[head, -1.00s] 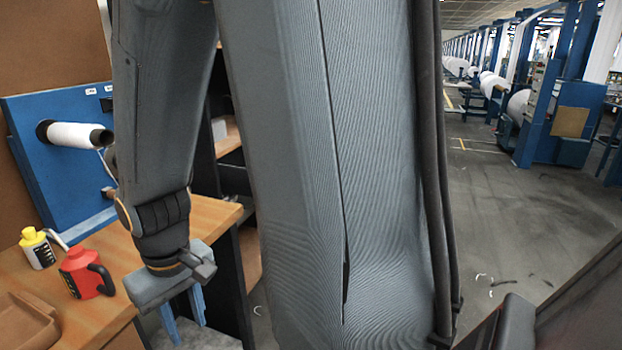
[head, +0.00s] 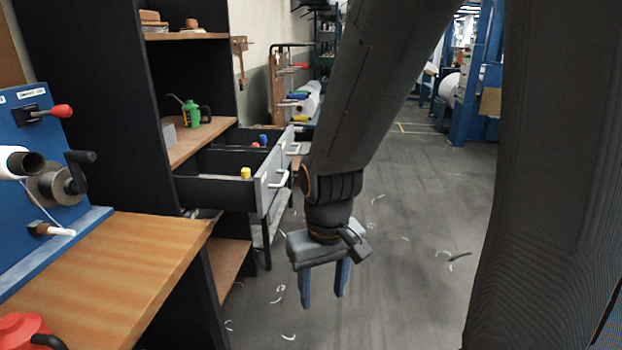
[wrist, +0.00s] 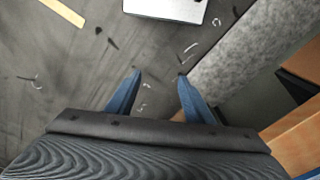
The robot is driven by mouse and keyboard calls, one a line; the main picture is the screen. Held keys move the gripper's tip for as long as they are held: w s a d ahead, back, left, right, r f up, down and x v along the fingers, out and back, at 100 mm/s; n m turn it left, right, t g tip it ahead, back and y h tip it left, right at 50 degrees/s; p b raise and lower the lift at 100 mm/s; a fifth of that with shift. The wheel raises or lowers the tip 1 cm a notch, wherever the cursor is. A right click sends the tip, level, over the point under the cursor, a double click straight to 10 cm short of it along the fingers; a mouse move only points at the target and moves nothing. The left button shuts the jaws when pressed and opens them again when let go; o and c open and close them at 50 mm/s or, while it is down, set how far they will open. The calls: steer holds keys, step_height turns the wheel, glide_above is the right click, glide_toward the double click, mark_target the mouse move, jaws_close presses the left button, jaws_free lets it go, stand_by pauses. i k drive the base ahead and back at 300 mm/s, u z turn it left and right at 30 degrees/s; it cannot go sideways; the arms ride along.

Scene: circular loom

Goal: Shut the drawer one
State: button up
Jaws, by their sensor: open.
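Two drawers stand pulled out of the dark cabinet in the head view. The nearer drawer (head: 270,190) has a pale grey front with a white handle and a yellow item (head: 246,173) inside. The farther drawer (head: 297,150) sits just behind it, with a blue and a red item near it. I cannot read which one is drawer one. My gripper (head: 323,295) is open and empty, pointing down over the floor, in front and to the right of the nearer drawer in the picture. In the wrist view its fingers (wrist: 159,76) are apart with only floor between them.
A wooden workbench (head: 150,250) with a blue machine panel (head: 60,215) is at the left. A green oil can (head: 192,114) stands on the cabinet shelf. A pale panel (wrist: 170,8) shows at the wrist view's top edge.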

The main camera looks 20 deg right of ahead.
mark_target(209, 179)
steer(key=z, duration=0.05)
steer(key=k, duration=0.6)
steer(key=z, duration=0.75)
steer(key=i, duration=1.15)
steer(key=u, duration=0.55)
steer(key=i, duration=0.45)
steer(key=u, duration=0.5)
